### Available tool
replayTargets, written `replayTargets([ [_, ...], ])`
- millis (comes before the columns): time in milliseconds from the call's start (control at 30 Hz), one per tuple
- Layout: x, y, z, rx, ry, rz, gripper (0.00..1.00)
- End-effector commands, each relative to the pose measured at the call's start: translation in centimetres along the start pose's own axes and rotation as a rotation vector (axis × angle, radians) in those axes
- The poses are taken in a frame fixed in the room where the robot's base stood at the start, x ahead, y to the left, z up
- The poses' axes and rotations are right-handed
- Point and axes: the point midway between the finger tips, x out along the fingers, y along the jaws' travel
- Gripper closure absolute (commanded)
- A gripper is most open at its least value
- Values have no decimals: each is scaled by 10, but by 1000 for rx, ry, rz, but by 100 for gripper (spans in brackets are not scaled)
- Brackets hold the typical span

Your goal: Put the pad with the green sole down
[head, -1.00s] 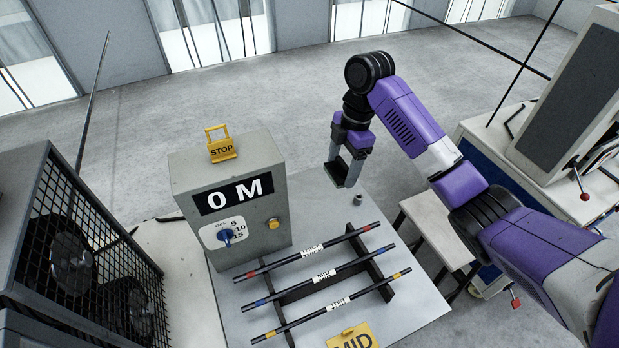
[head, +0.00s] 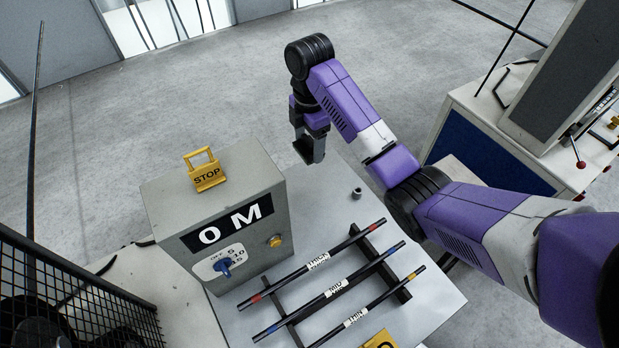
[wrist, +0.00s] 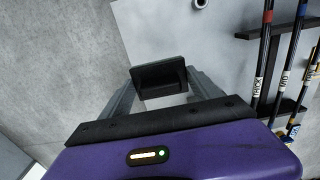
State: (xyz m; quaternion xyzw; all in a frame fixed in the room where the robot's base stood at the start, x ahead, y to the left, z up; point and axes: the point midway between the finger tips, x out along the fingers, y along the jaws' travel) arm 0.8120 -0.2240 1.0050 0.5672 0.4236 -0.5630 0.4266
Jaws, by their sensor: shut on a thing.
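My gripper (head: 310,150) is shut on a dark, block-like pad (wrist: 158,74), which sits between its two fingertips in the wrist view. The pad's sole is turned away, so no green shows. In the head view the gripper is at the far end of the light grey table (head: 345,225), beyond the grey control box (head: 225,215). In the wrist view the pad overlaps the table's edge, with the floor to its left. I cannot tell how high the pad is above the tabletop.
A small dark ring-shaped part (head: 356,193) stands on the table. A rack holds three rods labelled THICK (head: 318,262), MID (head: 335,288) and THIN (head: 355,318). A yellow STOP tag (head: 207,175) is on the control box. The table between ring and box is clear.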

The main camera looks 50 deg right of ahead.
Motion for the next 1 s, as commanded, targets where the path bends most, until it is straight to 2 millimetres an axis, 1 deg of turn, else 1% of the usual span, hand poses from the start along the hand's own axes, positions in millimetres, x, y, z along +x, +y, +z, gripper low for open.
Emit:
replayTargets([
  [33,11,-2,-2,-1,3,-7,66],
  [100,29,-1,0,0,0,-3,66],
  [167,38,-2,0,-1,0,-3,66],
  [333,73,-2,0,-1,0,-5,66],
  [367,72,-2,1,0,0,-6,66],
  [500,92,-2,1,0,-1,-4,66],
  [667,104,-2,1,0,-1,-2,66],
  [767,116,-3,1,0,-1,-5,66],
  [900,137,-3,1,0,-1,-5,66],
  [1000,145,-2,1,0,-1,-3,66],
])
